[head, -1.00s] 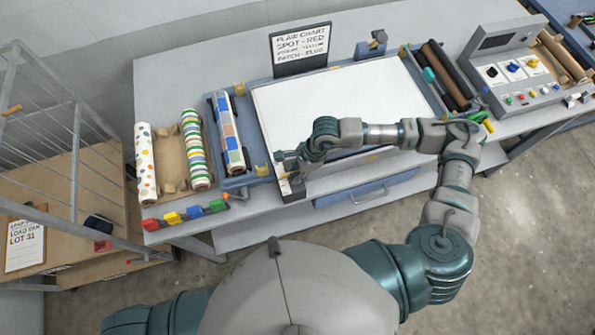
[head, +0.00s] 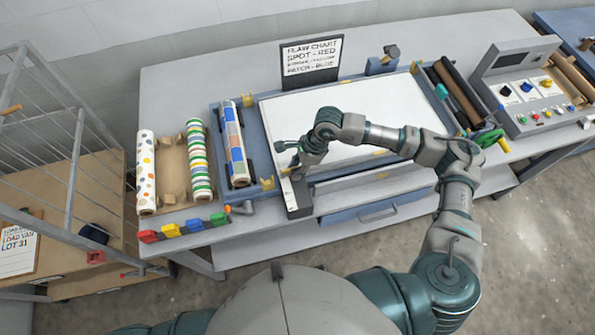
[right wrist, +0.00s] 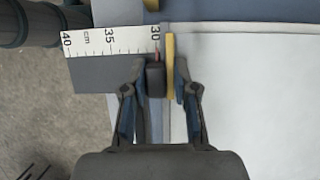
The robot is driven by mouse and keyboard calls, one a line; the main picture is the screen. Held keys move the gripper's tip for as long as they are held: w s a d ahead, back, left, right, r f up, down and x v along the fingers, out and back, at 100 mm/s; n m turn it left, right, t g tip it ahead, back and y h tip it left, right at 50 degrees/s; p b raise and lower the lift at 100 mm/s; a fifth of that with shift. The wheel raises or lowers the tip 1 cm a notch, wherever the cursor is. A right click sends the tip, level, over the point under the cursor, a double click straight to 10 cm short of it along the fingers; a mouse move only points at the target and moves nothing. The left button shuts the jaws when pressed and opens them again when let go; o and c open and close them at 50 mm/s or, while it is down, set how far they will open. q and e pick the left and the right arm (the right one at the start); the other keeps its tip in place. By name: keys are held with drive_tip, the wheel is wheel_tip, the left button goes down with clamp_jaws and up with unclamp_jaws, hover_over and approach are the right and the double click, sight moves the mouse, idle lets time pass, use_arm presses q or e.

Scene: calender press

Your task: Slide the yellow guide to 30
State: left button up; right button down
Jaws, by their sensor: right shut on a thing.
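The yellow guide (right wrist: 170,66) is an upright yellow strip beside the near edge of the white bed in the right wrist view. A dark knob (right wrist: 155,80) sits at its left, with a thin red pointer above it. The white ruler (right wrist: 110,40) reads 40, 35 and 30 from left to right; the pointer is at about the 30 mark. My right gripper (right wrist: 157,78) is shut on the knob, its fingers on either side. In the head view my right gripper (head: 297,172) is over the bed's front left corner and hides the guide. My left gripper is out of view.
The white bed (head: 350,115) lies right of a patterned roll (head: 235,145). Coloured blocks (head: 185,228) line the table's front left. A control console (head: 525,90) stands at the right, and a flaw chart (head: 312,60) at the back.

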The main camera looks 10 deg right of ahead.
drive_tip(key=c, duration=1.1)
unclamp_jaws()
drive_tip(key=shift+w+r, duration=0.1)
drive_tip(key=shift+c, duration=0.2)
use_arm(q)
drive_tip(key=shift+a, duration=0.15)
use_arm(e)
drive_tip(key=shift+o, duration=0.5)
drive_tip(key=v, duration=1.2)
